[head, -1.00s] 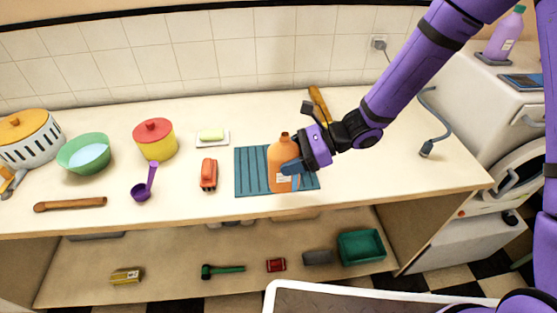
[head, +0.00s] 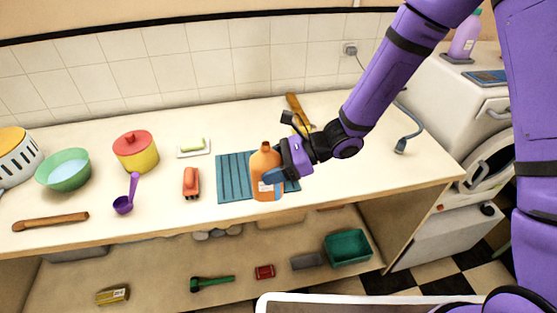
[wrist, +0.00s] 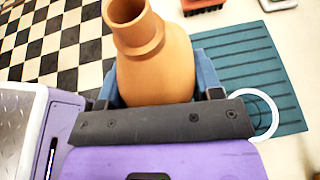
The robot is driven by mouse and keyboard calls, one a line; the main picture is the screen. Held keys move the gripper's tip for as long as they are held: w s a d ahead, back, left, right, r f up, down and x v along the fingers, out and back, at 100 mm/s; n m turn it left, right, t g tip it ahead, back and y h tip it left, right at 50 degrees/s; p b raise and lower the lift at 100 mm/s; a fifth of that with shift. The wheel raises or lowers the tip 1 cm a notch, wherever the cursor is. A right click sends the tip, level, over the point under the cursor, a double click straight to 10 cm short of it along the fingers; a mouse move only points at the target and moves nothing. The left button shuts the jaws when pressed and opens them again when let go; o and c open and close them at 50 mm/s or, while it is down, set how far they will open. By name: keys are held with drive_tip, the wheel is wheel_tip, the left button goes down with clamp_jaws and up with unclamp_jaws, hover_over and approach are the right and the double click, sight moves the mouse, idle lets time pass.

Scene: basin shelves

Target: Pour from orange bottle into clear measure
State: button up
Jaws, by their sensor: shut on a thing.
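The orange bottle (head: 266,178) stands upright and uncapped at the front of the blue ribbed mat (head: 232,178). My gripper (head: 273,176) is shut on its body from the right. In the wrist view the bottle (wrist: 150,60) sits between the blue fingers, its open neck toward the camera. I cannot tell whether its base touches the mat. A pale ring (wrist: 274,106) shows in the wrist view beside my gripper, over the mat's edge, and may be the rim of the clear measure. My gripper hides part of it. I cannot make out the measure in the head view.
An orange-red brush (head: 191,183), a purple ladle (head: 125,202) and a soap dish (head: 194,147) lie left of the mat. A red-lidded yellow pot (head: 136,153) and green bowl (head: 63,171) stand farther left. A yellow-handled tool (head: 297,108) lies behind my gripper. The front counter edge is close.

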drive_tip(key=shift+w+a+f+m+t, duration=0.1)
drive_tip(key=shift+a+f+m+t, duration=0.05)
drive_tip(key=shift+a+m+t, duration=0.4)
drive_tip(key=shift+w+a+f+m+t, duration=0.1)
drive_tip(key=shift+a+m+t, duration=0.35)
drive_tip(key=shift+a+t, duration=0.1)
drive_tip(key=m+t, duration=0.1)
drive_tip(key=a+f+m+t, duration=0.1)
drive_tip(key=shift+w+t, duration=0.3)
drive_tip(key=shift+w+f+m+t+h, duration=0.15)
drive_tip(key=shift+w+f+m+t, duration=0.1)
drive_tip(key=shift+m+t, duration=0.35)
drive_tip(key=shift+w+f+m+t+h, duration=0.15)
drive_tip(key=shift+w+f+m+t, duration=0.1)
drive_tip(key=shift+m+t, duration=0.3)
drive_tip(key=shift+w+d+f+m+t+h, duration=0.15)
drive_tip(key=shift+w+f+m+t+h, duration=0.05)
drive_tip(key=shift+m+t, duration=0.25)
drive_tip(key=shift+w+d+f+m+t+h, duration=0.2)
drive_tip(key=shift+m+t, duration=0.1)
drive_tip(key=shift+t, duration=0.2)
drive_tip(key=shift+m, duration=0.3)
drive_tip(key=m+g+y, duration=0.1)
drive_tip(key=m, duration=0.1)
drive_tip(key=w+m+g+y, duration=0.1)
drive_tip(key=m, duration=0.1)
drive_tip(key=d+f+m+g, duration=0.1)
drive_tip(key=m, duration=0.1)
drive_tip(key=shift+w+y, duration=0.35)
drive_tip(key=shift+y, duration=0.05)
